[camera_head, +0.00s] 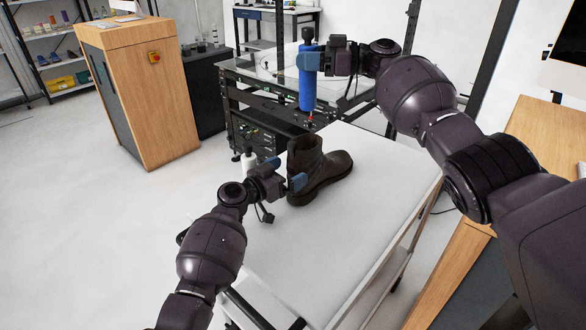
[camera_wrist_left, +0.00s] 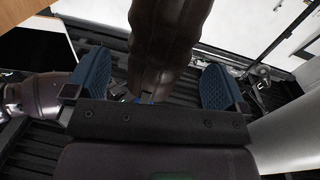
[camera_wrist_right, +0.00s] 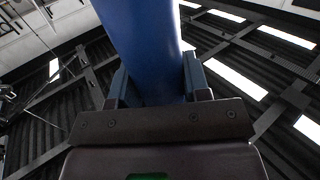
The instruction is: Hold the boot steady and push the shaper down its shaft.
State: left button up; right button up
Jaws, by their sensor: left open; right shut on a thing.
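The dark brown boot (camera_head: 318,168) stands upright on the white table, toe to the right, in the head view. Its shaft (camera_wrist_left: 165,45) lies between the fingers of my left gripper (camera_wrist_left: 160,88) in the left wrist view. My left gripper (camera_head: 284,172) is open, one finger on each side of the shaft, with gaps visible.
The white table (camera_head: 370,200) has free room right of and in front of the boot. A white bottle (camera_head: 249,163) stands behind my left gripper. A black-framed machine with a glass top (camera_head: 270,82) is behind the table. A wooden cabinet (camera_head: 145,95) stands left.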

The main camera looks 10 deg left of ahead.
pick_arm(q)
jog(key=shift+x, duration=1.15)
